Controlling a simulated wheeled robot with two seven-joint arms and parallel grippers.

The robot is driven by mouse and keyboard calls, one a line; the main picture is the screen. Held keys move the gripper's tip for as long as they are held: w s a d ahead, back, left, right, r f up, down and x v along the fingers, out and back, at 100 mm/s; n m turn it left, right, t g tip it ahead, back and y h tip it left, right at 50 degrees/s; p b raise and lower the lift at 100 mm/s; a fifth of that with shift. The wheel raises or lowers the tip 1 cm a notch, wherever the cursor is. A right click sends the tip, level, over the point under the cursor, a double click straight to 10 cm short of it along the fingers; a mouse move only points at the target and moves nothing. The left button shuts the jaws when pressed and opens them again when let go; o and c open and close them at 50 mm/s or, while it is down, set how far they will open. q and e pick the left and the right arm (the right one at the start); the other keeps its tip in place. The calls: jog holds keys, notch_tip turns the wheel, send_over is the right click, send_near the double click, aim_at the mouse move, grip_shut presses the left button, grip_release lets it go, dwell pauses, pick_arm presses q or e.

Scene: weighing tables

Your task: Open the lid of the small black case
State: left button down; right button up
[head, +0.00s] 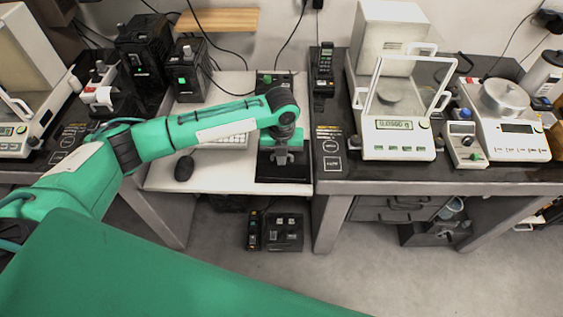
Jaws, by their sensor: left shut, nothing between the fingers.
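A small black case (283,175) lies near the front edge of the white table section, towards its right side. My left arm reaches in from the left, and its gripper (282,159) points down over the case. The gripper is shut with nothing held. The gripper and wrist cover much of the case, so I cannot tell how far its lid is open or whether the fingers touch it. My right gripper is not in view.
A white keyboard (225,141) and a black mouse (184,168) lie left of the case. A balance with a glass shield (398,140) stands right on the dark table (335,178). A small black box (275,82) sits behind my wrist. Black equipment (283,232) stands on the floor below.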

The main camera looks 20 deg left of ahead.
pick_arm(q)
jog(key=shift+f, duration=0.9)
jog(key=shift+w, duration=0.1)
